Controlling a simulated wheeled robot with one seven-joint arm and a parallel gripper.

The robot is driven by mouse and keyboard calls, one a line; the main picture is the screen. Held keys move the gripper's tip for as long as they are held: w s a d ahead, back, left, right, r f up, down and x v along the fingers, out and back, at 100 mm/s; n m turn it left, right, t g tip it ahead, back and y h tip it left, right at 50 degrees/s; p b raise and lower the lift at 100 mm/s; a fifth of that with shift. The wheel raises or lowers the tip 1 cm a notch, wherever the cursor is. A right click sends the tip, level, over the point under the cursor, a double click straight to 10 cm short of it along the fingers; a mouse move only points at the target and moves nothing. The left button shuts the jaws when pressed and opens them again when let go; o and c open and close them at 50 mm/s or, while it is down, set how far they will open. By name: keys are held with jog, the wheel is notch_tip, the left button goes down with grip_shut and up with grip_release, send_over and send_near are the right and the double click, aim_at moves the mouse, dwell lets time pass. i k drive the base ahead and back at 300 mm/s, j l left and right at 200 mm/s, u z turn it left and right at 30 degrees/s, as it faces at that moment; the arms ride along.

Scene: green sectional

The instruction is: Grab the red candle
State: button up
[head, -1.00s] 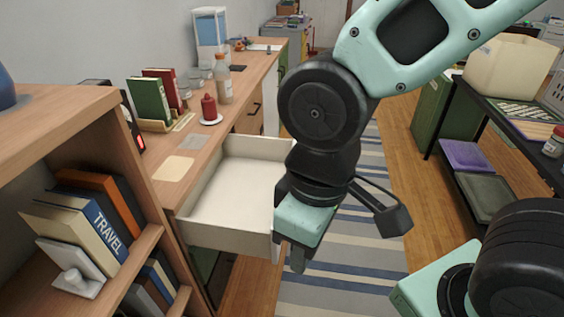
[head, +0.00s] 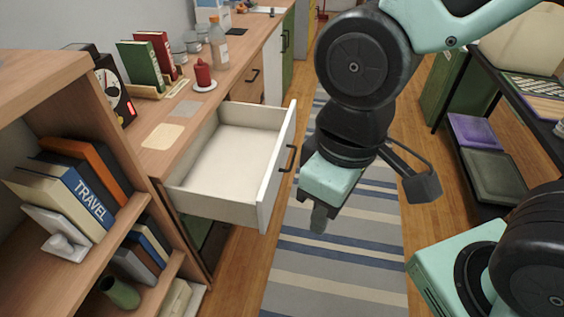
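The red candle (head: 203,73) stands upright on a small white saucer (head: 205,87) on the wooden counter, at the upper left of the head view. My gripper (head: 319,222) hangs over the striped rug, right of and nearer than the candle, and is well apart from it. Its fingers are mostly hidden behind its own mint-green body; one dark fingertip shows pointing down. Whether it is open or shut does not show, and I see nothing held in it.
An open, empty white drawer (head: 236,160) juts from the counter between my gripper and the candle. A bottle (head: 219,45), jars and books (head: 140,65) stand near the candle. A bookshelf (head: 128,215) is at the near left; a black rack (head: 509,98) is at right. The rug (head: 335,262) is clear.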

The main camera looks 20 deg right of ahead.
aim_at(202, 73)
jog(key=i+l+u, duration=0.3)
jog(key=i+l, duration=0.2)
jog(key=i, duration=0.15)
jog(key=i+l+u, duration=0.3)
jog(key=i+l, duration=0.3)
jog(key=i+l+u, duration=0.25)
jog(key=i+l, duration=0.25)
jog(key=l, duration=0.4)
